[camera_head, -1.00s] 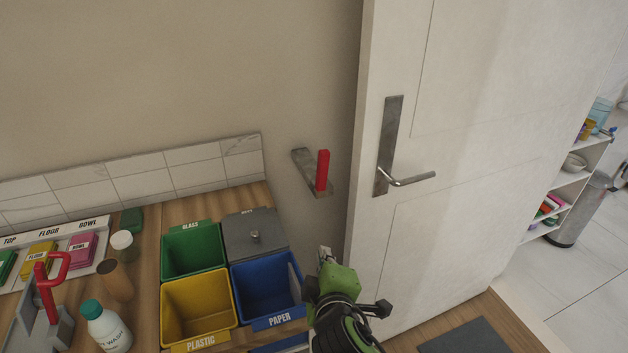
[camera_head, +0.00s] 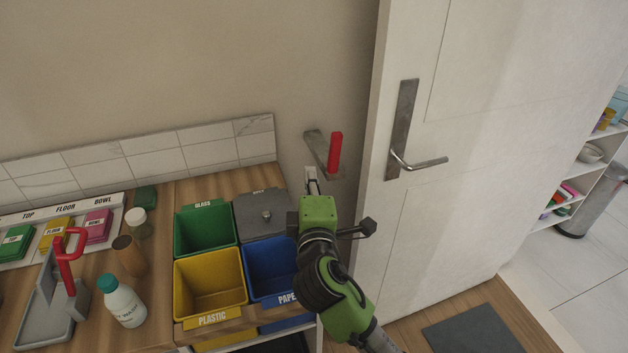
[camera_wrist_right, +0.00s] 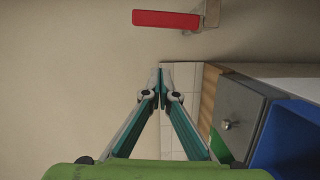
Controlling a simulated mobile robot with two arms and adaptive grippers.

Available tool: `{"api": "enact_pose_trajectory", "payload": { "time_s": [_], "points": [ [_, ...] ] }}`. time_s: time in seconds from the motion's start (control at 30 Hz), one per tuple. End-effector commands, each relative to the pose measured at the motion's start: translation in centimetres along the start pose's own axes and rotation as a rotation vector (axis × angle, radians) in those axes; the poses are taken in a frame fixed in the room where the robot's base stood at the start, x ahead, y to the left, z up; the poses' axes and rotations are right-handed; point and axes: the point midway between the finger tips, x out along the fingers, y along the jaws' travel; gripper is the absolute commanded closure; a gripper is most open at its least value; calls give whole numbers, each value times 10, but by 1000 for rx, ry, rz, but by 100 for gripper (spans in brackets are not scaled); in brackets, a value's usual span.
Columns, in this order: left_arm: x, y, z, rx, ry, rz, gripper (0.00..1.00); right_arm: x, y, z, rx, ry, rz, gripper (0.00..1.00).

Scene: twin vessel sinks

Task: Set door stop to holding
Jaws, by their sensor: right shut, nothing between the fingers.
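The door stop is a grey metal plate (camera_head: 318,148) on the wall beside the door, with a red handle (camera_head: 335,152) standing upright at its right side. In the right wrist view the red handle (camera_wrist_right: 166,19) lies across the top, beyond the fingertips. My right gripper (camera_head: 311,176) is just below and left of the handle, apart from it in the wrist view. Its fingers (camera_wrist_right: 161,68) are together with nothing between them. The white door (camera_head: 420,200) stands to the right with a metal lever handle (camera_head: 420,163). My left gripper is not in view.
Sorting bins in green (camera_head: 205,232), grey (camera_head: 262,212), yellow (camera_head: 210,285) and blue (camera_head: 270,268) stand left of my right arm. A bottle (camera_head: 123,303) and a red-handled tool (camera_head: 68,260) are farther left. The wall above the bins is clear.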

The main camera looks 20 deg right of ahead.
Motion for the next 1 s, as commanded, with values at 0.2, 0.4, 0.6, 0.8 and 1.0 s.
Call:
{"api": "enact_pose_trajectory", "payload": {
  "time_s": [0.2,0.4,0.6,0.8,1.0],
  "points": [
    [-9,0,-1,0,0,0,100,49,2,1,-4,-2,1,100],
    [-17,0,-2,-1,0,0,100,63,2,24,-4,-2,0,100],
    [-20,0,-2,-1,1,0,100,66,0,38,-2,-1,-2,100],
    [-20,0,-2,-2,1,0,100,66,0,40,0,0,-1,100],
    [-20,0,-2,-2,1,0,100,66,0,40,1,-1,-1,100]
  ]
}}
